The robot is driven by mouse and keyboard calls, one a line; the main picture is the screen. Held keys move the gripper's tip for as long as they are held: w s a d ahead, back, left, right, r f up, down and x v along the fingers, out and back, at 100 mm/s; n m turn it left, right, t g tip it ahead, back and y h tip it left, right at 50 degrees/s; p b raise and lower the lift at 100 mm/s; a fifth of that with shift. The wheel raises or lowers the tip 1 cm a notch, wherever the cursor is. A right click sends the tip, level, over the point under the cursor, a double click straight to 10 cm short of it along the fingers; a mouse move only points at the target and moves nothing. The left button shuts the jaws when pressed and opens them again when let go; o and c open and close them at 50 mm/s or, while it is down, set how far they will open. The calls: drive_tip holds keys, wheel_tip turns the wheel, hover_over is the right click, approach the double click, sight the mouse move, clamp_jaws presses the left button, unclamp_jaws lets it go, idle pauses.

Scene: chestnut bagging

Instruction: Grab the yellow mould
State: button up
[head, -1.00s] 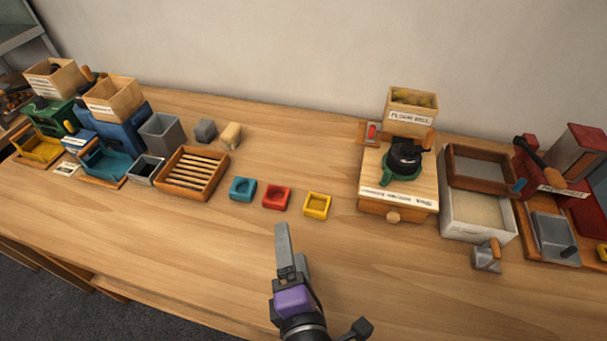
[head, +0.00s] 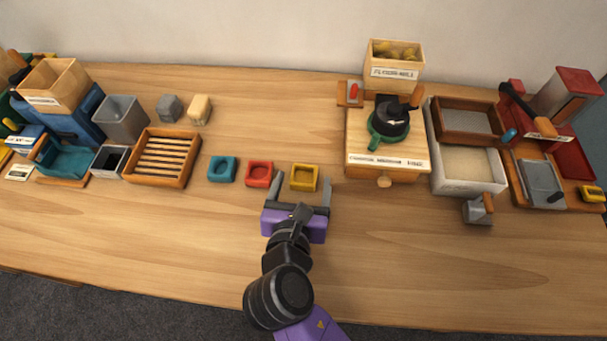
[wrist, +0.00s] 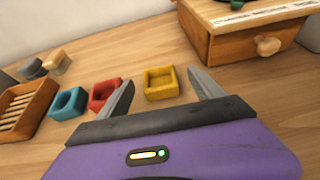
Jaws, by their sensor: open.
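The yellow mould (head: 304,187) is a small square tray with a hollow, lying on the table at the right end of a row of three. My gripper (head: 301,188) is open, with its fingers pointing toward the yellow mould, one to each side of it in the head view. In the wrist view, the yellow mould (wrist: 161,94) shows between and beyond the fingertips of my gripper (wrist: 160,77). Nothing is held. I cannot tell how high the fingers are above the table.
A red mould (head: 259,185) and a teal mould (head: 222,181) lie to the left, the red one close to my left finger. A slatted wooden tray (head: 191,180) stands further left. A wooden box with a green-and-black device (head: 390,171) stands to the right. The table front is clear.

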sight(305, 171)
drive_tip(key=x, duration=0.4)
drive_tip(key=shift+w+a+f, duration=0.1)
drive_tip(key=shift+w+a, duration=0.05)
drive_tip(key=c, duration=1.4)
drive_tip(key=shift+c, duration=0.5)
